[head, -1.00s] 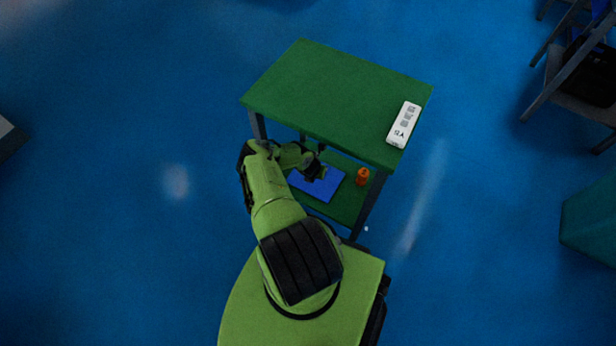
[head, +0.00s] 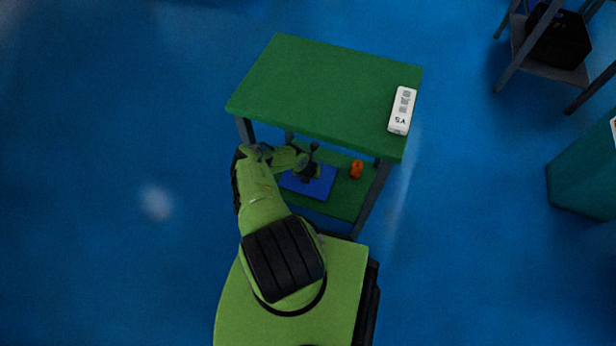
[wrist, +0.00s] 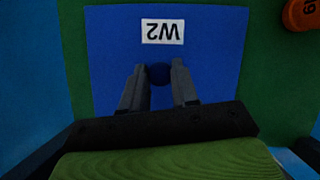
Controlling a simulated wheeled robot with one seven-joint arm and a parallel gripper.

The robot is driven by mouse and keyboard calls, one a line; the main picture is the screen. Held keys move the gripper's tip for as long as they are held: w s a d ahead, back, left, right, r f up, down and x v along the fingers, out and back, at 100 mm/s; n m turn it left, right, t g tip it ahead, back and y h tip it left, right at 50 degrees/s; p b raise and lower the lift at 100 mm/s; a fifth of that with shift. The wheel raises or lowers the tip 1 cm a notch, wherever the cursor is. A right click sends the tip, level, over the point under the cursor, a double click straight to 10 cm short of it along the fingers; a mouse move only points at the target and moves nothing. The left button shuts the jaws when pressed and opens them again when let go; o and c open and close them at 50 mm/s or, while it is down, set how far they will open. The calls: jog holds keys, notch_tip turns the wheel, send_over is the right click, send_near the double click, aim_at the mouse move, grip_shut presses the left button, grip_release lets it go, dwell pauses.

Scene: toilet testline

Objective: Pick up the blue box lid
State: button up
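The blue box lid (wrist: 215,45) lies flat on the green lower shelf of the table. It has a white label reading W2 and a dark blue round knob (wrist: 158,74) near its middle. The lid also shows under the tabletop in the head view (head: 316,187), partly hidden by my arm. My gripper (wrist: 158,66) is over the lid with its two fingers apart, one on each side of the knob. I cannot tell whether the fingers touch the knob. In the head view my gripper (head: 307,172) reaches in beneath the tabletop.
The green tabletop (head: 320,85) is above my gripper and carries a white labelled block (head: 402,110). An orange object (head: 356,169) stands on the lower shelf (head: 345,203) right of the lid. A table leg (head: 374,198) is at the front right.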

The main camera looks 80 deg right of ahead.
grip_shut()
jog(key=shift+r, duration=0.25)
notch_tip(320, 180, up, 3)
jog(key=shift+r+p, duration=0.1)
jog(key=shift+p, duration=1.15)
jog(key=shift+a+r+p, duration=0.1)
jog(key=shift+a+p, duration=0.25)
jog(key=shift+a, duration=0.25)
jog(key=s+a+p, duration=0.1)
jog(key=a+p, duration=0.1)
jog(key=a, duration=1.4)
jog(key=shift+s+a+f, duration=0.2)
jog(key=shift+s+a, duration=0.2)
